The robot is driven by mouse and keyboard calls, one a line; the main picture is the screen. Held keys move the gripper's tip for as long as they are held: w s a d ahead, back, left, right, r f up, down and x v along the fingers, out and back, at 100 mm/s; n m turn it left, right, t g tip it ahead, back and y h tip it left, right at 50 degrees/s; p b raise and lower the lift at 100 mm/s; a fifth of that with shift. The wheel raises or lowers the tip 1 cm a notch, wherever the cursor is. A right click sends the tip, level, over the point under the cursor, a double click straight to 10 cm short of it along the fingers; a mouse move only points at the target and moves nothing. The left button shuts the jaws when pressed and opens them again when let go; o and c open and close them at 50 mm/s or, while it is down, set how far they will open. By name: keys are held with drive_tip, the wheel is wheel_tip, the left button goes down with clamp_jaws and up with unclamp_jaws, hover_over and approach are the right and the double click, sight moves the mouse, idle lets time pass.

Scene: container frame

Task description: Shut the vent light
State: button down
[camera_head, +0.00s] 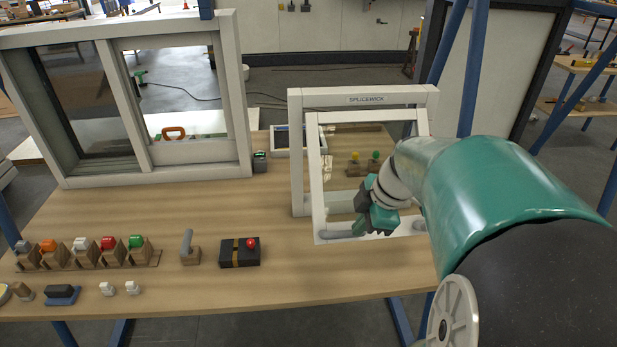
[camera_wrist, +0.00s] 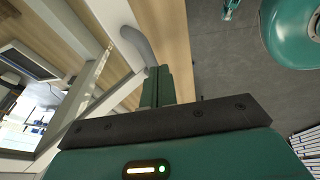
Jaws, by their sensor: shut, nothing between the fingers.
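The vent light is the small white window marked SPLICEWICK on the right part of the bench. Its outer frame (camera_head: 297,150) stands upright. Its inner sash (camera_head: 317,175) stands ajar, with the lower edge swung out of the frame towards me. A grey handle (camera_head: 338,234) sits on the sash's lower rail; it also shows in the wrist view (camera_wrist: 138,44). My gripper (camera_head: 373,222) is shut and empty at the lower part of the sash, right of the handle. In the wrist view its fingers (camera_wrist: 157,84) are close to the handle's base; I cannot tell whether they touch.
A larger white sliding window (camera_head: 240,110) stands at the back left. A row of coloured blocks on wooden stands (camera_head: 90,255), a grey lever (camera_head: 187,245) and a black box with a red button (camera_head: 240,252) are at the front left. Bare bench lies left of the sash.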

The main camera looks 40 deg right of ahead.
drive_tip(key=shift+w+d+f, duration=0.2)
drive_tip(key=shift+w+f, duration=0.1)
drive_tip(key=shift+f, duration=0.2)
drive_tip(key=shift+w+d+f, duration=0.2)
drive_tip(key=shift+w+f, duration=0.1)
drive_tip(key=shift+f, duration=0.2)
drive_tip(key=shift+w+f, duration=0.1)
drive_tip(key=shift+w, duration=0.05)
